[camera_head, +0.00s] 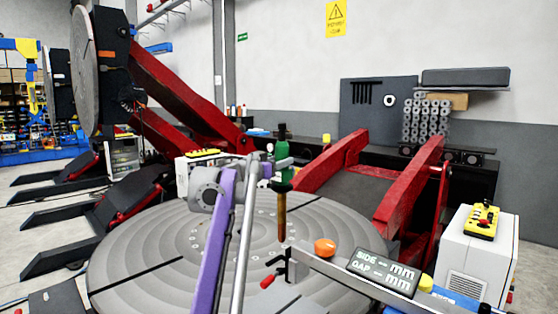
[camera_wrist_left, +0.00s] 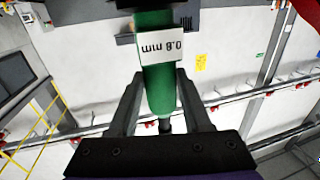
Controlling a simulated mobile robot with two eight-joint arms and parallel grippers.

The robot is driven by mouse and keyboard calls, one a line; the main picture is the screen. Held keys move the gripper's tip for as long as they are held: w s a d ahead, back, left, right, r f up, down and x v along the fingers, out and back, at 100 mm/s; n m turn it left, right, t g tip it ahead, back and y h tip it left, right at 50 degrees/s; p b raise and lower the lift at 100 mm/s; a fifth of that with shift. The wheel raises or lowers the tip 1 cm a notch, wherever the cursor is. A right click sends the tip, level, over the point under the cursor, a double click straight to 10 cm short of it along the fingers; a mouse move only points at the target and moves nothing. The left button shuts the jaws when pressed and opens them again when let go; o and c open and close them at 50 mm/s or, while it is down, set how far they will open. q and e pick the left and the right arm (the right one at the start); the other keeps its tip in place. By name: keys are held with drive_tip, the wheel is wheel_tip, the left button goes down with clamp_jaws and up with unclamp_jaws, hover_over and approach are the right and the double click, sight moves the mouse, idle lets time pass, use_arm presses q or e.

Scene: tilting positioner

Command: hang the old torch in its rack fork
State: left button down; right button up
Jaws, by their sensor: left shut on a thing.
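My left gripper (camera_head: 270,172) is shut on a green torch (camera_head: 282,180), which also shows in the left wrist view (camera_wrist_left: 157,85). The torch hangs near upright above the round turntable, with a brownish lower part pointing down. A white label reading 0.8 mm faces the wrist camera, upside down there. The left gripper's two fingers (camera_wrist_left: 155,100) stand on either side of the green body. I cannot clearly make out the rack fork. My right gripper is not in view.
The grey turntable (camera_head: 140,262) fills the front. A bar with a SIDE/GAP readout (camera_head: 385,272) and an orange knob (camera_head: 324,248) crosses it at the right. Red positioner arms (camera_head: 335,160) stand behind. A white cabinet (camera_head: 480,255) with a yellow control box (camera_head: 482,220) is at right.

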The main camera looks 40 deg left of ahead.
use_arm(q)
drive_tip(key=b, duration=0.5)
hover_over(280, 226)
drive_tip(key=shift+s+f, duration=0.15)
drive_tip(key=shift+f, duration=2.1)
drive_tip(key=shift+s+f, duration=0.1)
drive_tip(key=shift+f, duration=2.15)
drive_tip(key=shift+f+b, duration=3.3)
drive_tip(key=shift+f, duration=2.25)
drive_tip(key=s+a, duration=0.1)
drive_tip(key=s, duration=1)
drive_tip(key=shift+p, duration=0.35)
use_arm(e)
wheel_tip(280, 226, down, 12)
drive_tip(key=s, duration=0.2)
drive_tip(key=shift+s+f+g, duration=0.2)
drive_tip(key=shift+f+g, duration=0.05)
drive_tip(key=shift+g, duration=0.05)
